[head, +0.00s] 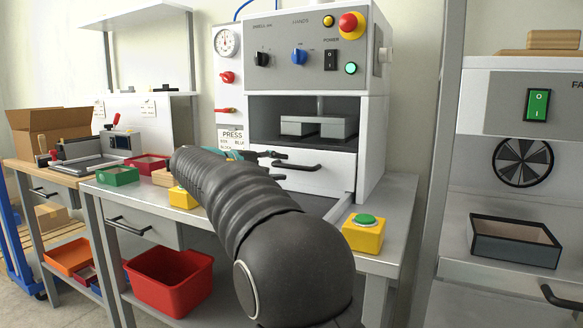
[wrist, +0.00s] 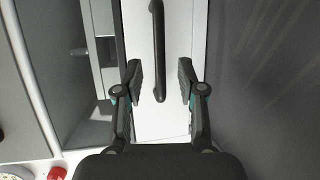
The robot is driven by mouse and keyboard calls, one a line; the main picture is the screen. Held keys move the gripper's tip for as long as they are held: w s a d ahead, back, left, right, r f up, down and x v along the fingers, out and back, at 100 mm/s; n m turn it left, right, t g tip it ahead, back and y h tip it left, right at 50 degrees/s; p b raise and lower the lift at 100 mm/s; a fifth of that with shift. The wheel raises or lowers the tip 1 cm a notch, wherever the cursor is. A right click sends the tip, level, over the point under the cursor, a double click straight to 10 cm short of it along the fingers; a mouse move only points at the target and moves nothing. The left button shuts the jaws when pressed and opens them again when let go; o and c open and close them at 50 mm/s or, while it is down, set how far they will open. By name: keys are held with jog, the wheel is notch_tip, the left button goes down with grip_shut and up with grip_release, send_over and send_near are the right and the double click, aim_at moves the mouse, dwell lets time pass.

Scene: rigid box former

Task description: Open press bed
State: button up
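The press (head: 378,110) is a white cabinet with a grey control panel. Its bed has a white front (head: 315,182) with a black bar handle (head: 300,167), below the opening where a grey block (head: 318,126) shows. My gripper (head: 268,155) is at the left end of this handle, partly hidden behind my arm in the head view. In the wrist view my gripper (wrist: 160,78) is open, with one finger on each side of the handle (wrist: 158,50). The handle's near end lies between the fingers with gaps on both sides. I cannot tell whether the fingertips reach past the bar.
A yellow box with a green button (head: 363,233) stands on the bench right of the bed. A green tray (head: 118,176) and red tray (head: 148,163) lie at left. A red bin (head: 168,280) sits below. A shelf unit (head: 520,200) stands at right.

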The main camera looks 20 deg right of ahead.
aim_at(289, 167)
jog(key=shift+x, duration=2.45)
grip_shut()
